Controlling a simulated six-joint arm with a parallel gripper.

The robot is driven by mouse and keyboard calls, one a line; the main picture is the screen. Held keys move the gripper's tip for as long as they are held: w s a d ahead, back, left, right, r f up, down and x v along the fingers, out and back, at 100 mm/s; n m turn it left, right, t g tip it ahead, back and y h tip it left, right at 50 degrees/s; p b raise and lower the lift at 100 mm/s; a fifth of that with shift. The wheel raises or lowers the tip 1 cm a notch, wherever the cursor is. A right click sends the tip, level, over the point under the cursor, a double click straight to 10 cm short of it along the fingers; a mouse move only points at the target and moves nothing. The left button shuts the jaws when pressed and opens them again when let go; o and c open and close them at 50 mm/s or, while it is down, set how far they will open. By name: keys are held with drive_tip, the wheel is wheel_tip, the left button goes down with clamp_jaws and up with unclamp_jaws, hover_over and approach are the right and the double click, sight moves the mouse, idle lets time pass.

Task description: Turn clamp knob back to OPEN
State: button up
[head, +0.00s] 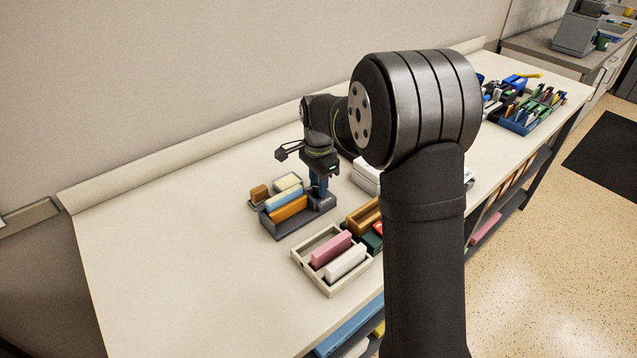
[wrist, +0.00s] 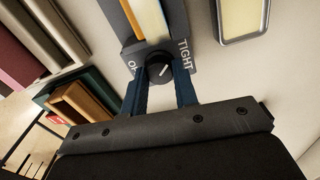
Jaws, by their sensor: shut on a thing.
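The clamp is a dark grey holder (head: 288,229) on the long bench, with a light blue and an orange block in it. Its round black knob (wrist: 158,68) shows in the wrist view, between an "OP…" label at left, partly covered, and "TIGHT" at right. The knob's white line slants up and right, toward TIGHT. My gripper (head: 319,187) points down over the right end of the holder. In the wrist view my gripper's blue fingers (wrist: 160,78) are shut on the knob, one on each side. In the head view the knob is hidden by the fingers.
A cream tray (head: 300,258) with pink and white blocks stands in front, beside wooden and green boxes. Blue bins (head: 520,128) stand far right. The bench's left end is clear.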

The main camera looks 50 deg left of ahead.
drive_tip(key=n, duration=1.4)
drive_tip(key=shift+n, duration=0.3)
drive_tip(key=n, duration=0.3)
drive_tip(key=shift+n, duration=0.3)
drive_tip(key=n, duration=0.3)
drive_tip(key=shift+n, duration=0.4)
drive_tip(key=n, duration=0.6)
drive_tip(key=o, duration=1)
